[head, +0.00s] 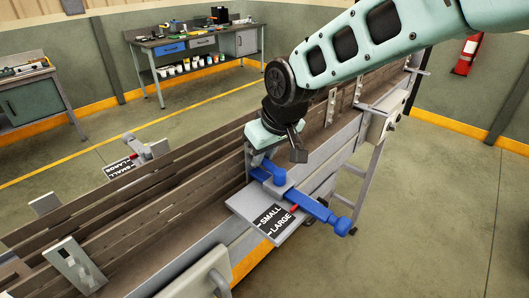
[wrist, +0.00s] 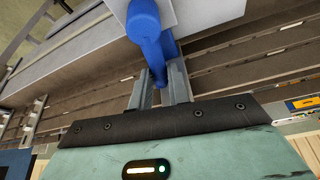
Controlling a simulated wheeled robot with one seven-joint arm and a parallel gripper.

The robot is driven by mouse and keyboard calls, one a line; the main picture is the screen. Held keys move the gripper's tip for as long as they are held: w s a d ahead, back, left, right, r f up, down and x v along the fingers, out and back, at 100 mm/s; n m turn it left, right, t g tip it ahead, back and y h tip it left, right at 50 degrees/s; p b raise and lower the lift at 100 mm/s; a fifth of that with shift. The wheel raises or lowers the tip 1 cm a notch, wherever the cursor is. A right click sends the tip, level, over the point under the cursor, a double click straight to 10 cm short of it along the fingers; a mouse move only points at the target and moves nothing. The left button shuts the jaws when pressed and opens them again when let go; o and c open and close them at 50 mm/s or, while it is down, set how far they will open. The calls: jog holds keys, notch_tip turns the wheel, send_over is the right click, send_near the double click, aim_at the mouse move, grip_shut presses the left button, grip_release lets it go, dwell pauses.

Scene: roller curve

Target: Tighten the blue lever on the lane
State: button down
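The blue lever (head: 318,209) is a long blue bar with a rounded knob at its lower right end. It lies across the lane's side next to a plate marked SMALL and LARGE (head: 272,222), with a small red pointer by the plate. A blue upright part stands at its upper left end. My gripper (head: 264,162) points down, close above that end. In the wrist view, the two grey fingers (wrist: 161,85) stand a little apart, with blue lever (wrist: 146,28) parts between and beyond them. Contact is unclear.
The roller lane (head: 165,205) runs diagonally with brown slats and a grey side rail. A second SMALL/LARGE plate (head: 122,167) sits on its far side. The floor at right is clear.

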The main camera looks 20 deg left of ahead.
jog(key=shift+b, duration=0.3)
jog(key=shift+w+d+f+m+t+h+b, duration=0.1)
jog(key=shift+w+d+m+t+h+b, duration=0.1)
jog(key=shift+m+b, duration=0.25)
jog(key=shift+w+d+f+m+t+h+b, duration=0.1)
jog(key=shift+w+m+t+b, duration=0.1)
jog(key=shift+m+b, duration=0.25)
jog(key=m+b, duration=0.1)
jog(key=m, duration=0.1)
jog(key=shift+w+d+m+t+h+b, duration=0.3)
jog(key=shift+w+d+m+h+b, duration=0.05)
jog(key=shift+d+m+h+b, duration=0.05)
jog(key=m, duration=0.1)
jog(key=d+m+h+b, duration=0.1)
jog(key=shift+w+d+r+m+t, duration=0.1)
jog(key=shift+w+m+t, duration=0.2)
jog(key=shift+m, duration=0.1)
jog(key=shift+d+r+m+h+b, duration=0.1)
jog(key=shift+d+m+h+b, duration=0.4)
jog(key=shift+m, duration=0.95)
jog(key=shift+d+m+h+b, duration=0.2)
jog(key=shift+d+m+h, duration=0.55)
jog(key=shift+m, duration=0.65)
jog(key=shift+d+r+m+h+b, duration=0.1)
jog(key=shift+d+m+h+b, duration=0.45)
jog(key=shift+m, duration=0.9)
jog(key=shift+d+f, duration=0.1)
jog(key=shift+d, duration=0.1)
jog(key=c, duration=1.3)
grip_release()
